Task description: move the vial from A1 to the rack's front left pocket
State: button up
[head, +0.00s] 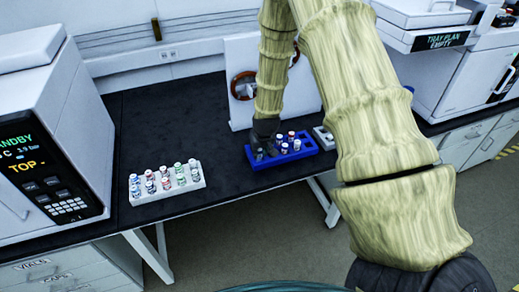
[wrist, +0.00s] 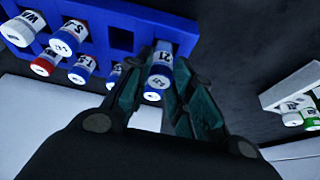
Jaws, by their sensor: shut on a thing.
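My gripper (wrist: 160,90) is shut on a vial (wrist: 160,72) with a blue cap and a white label. The vial is at the end corner of the blue rack (wrist: 190,28), its lower part at a pocket; I cannot tell how deep it sits. In the head view, my gripper (head: 264,135) is over the left end of the blue rack (head: 285,157), partly hiding the held vial. Several other vials stand in the rack, including a red-capped one (wrist: 46,63) and a blue-capped one (wrist: 82,69). The label A1 is not readable in either view.
A white rack (head: 168,196) with several vials stands to the left on the dark bench. A small white holder (head: 325,138) is close to the blue rack's right. A white panel (head: 240,105) stands behind. The bench between the two racks is clear.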

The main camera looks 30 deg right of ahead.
jog(key=shift+f, duration=0.25)
jog(key=shift+f, duration=0.25)
dwell(0.3)
jog(key=o, duration=1.3)
jog(key=shift+o, duration=0.2)
jog(key=shift+r, duration=0.1)
jog(key=shift+r+p, duration=2.1)
jog(key=shift+r, duration=1.35)
